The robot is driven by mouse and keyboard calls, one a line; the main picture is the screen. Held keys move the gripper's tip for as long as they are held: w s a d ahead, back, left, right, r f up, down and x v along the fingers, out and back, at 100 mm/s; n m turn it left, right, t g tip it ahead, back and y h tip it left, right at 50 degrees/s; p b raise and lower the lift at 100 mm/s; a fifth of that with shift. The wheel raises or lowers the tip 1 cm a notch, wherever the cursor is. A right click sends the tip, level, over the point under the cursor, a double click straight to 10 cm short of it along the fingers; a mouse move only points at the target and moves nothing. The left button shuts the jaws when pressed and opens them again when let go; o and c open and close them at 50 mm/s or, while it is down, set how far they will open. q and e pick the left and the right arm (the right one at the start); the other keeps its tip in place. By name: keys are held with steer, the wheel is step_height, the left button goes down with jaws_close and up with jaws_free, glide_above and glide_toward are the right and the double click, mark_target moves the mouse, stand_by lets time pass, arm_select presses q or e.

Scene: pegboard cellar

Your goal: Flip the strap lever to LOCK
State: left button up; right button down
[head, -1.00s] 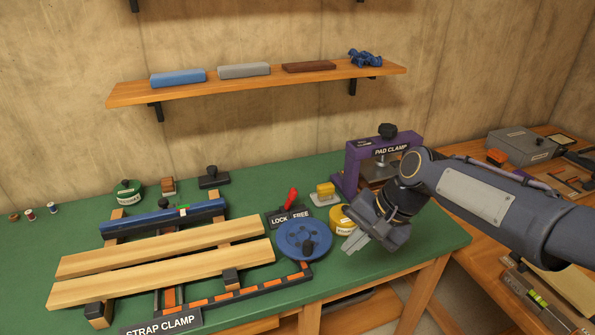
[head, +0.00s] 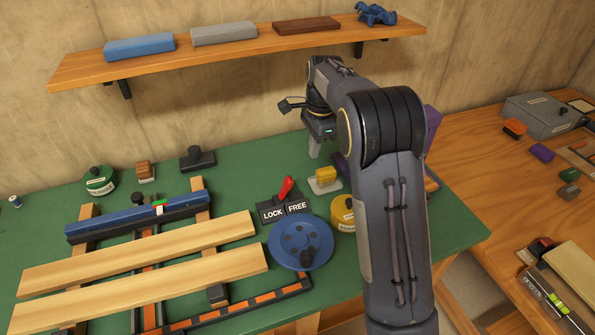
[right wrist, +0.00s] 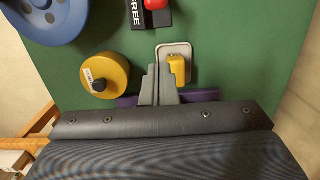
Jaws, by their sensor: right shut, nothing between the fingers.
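The strap lever (head: 286,188) has a red handle and stands on a black plate (head: 272,213) marked LOCK on the left and FREE on the right. In the head view it leans a little to the right, toward the FREE side. In the right wrist view the red handle (right wrist: 155,4) is cut by the top edge, beside the word FREE. My right gripper (head: 314,148) is shut and empty, behind and to the right of the lever, apart from it. Its fingers (right wrist: 160,85) show near a yellow block in the wrist view. My left gripper is not in view.
A blue wheel (head: 290,245) stands just in front of the lever. A yellow block (head: 326,175) on a pale tray and a yellow tin (head: 342,208) sit to its right. Clamped boards (head: 140,255) lie left. The purple pad clamp (head: 432,125) is mostly behind my arm.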

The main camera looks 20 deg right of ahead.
mark_target(285, 189)
steer(key=f, duration=0.9)
steer(key=shift+a+f, duration=0.1)
steer(key=shift+a, duration=0.25)
steer(key=a, duration=0.2)
steer(key=p, duration=0.1)
steer(key=shift+w+a+r, duration=0.1)
steer(key=shift+a+r, duration=0.15)
steer(key=shift+a, duration=0.15)
steer(key=shift+a+r, duration=0.15)
steer(key=shift+a, duration=0.3)
steer(key=shift+a+r, duration=0.1)
